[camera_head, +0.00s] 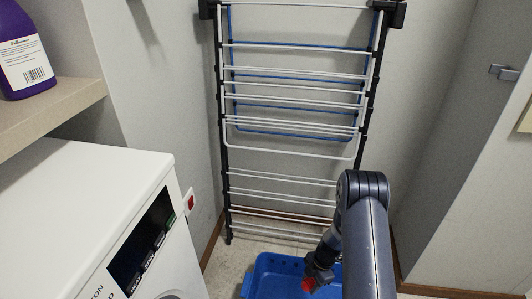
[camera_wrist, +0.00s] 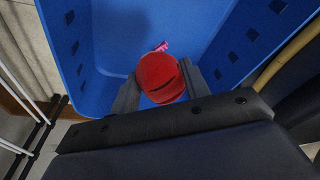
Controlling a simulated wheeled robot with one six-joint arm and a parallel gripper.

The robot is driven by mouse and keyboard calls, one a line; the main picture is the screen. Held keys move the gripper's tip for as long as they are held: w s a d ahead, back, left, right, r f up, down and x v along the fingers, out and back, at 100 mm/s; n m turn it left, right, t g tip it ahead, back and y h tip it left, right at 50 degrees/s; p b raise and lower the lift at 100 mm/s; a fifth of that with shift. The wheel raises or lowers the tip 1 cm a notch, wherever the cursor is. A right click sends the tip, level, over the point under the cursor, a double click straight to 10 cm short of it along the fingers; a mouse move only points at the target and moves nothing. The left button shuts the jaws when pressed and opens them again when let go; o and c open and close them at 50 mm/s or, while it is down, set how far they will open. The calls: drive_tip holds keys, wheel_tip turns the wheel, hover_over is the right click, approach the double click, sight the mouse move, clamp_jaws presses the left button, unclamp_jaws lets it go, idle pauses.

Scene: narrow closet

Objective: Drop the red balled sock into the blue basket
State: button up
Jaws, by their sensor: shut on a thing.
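The red balled sock (camera_wrist: 160,76) is between the two fingers of my gripper (camera_wrist: 158,84) in the wrist view. My gripper is shut on it, and the blue basket (camera_wrist: 92,40) lies behind and below it. In the head view the sock (camera_head: 308,285) is a small red patch at the end of my arm, over the blue basket (camera_head: 268,265) on the floor. My arm hides the basket's right part, and the frame cuts off its near part. A small pink item (camera_wrist: 161,46) shows in the basket beyond the sock.
A white washing machine (camera_head: 75,200) stands at left, under a shelf (camera_head: 50,105) with a purple bottle (camera_head: 24,50). A folded drying rack (camera_head: 295,155) leans on the back wall behind the basket. A door handle (camera_head: 504,72) is at right.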

sight(310, 286)
drive_tip(key=shift+f+b, duration=0.35)
drive_tip(key=shift+f, duration=1.35)
drive_tip(key=o, duration=1)
drive_tip(key=shift+o, duration=0.2)
drive_tip(key=p+v, duration=0.3)
drive_tip(key=v, duration=0.7)
drive_tip(key=shift+r, duration=0.4)
drive_tip(key=shift+d+f, duration=0.1)
drive_tip(key=shift+f, duration=0.05)
